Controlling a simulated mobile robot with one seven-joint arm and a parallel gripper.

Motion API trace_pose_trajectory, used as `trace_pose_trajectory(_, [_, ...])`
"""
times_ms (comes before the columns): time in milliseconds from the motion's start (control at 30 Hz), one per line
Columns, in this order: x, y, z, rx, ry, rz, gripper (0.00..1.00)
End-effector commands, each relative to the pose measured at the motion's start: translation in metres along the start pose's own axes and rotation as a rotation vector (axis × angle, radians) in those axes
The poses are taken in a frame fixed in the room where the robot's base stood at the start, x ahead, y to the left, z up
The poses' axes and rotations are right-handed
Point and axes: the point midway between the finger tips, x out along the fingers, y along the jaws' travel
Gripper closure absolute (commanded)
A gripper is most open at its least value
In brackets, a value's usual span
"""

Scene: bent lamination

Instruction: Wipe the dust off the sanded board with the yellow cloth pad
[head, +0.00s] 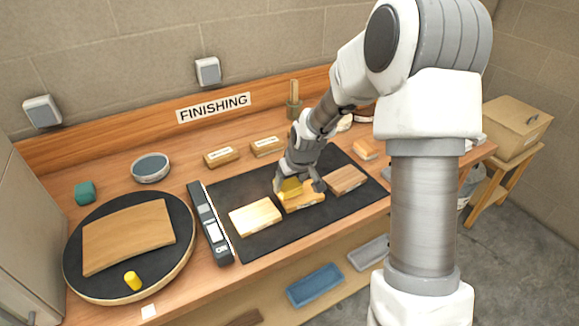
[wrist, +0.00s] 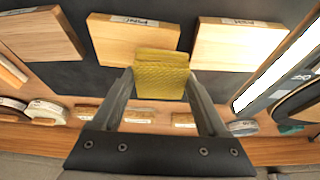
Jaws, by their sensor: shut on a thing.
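My gripper (head: 298,186) is shut on the yellow cloth pad (head: 290,190); in the wrist view the pad (wrist: 160,72) sits between both fingers. The pad is over the middle board (head: 308,199), covering part of it; I cannot tell whether it touches. In the wrist view this board (wrist: 112,42) lies beyond and partly under the pad. A paler board (head: 256,217) lies left of it on the black mat (head: 252,250), and a browner board (head: 345,180) lies right. The boards carry small edge labels, too small to read surely. No dust is clearly visible.
A grey tool with a light strip (head: 210,222) lies left of the mat. Further left, a round black turntable (head: 75,270) bears a curved wooden panel (head: 130,236) and a yellow cylinder (head: 132,281). Two labelled wooden blocks (head: 221,157) and a bowl (head: 151,168) stand behind.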

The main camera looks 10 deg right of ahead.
Motion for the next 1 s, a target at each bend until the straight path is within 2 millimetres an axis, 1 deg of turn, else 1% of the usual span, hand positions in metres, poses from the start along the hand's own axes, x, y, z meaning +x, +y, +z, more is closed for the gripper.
trace_pose_trajectory(33, [-0.007, -0.001, -0.005, -0.001, 0.003, 0.000, 0.68])
trace_pose_trajectory(100, [-0.013, -0.002, -0.008, -0.001, 0.003, 0.000, 0.68])
trace_pose_trajectory(500, [-0.041, -0.006, -0.026, -0.001, 0.002, 0.000, 0.68])
trace_pose_trajectory(1000, [-0.042, -0.006, -0.027, 0.000, 0.001, 0.000, 0.68])
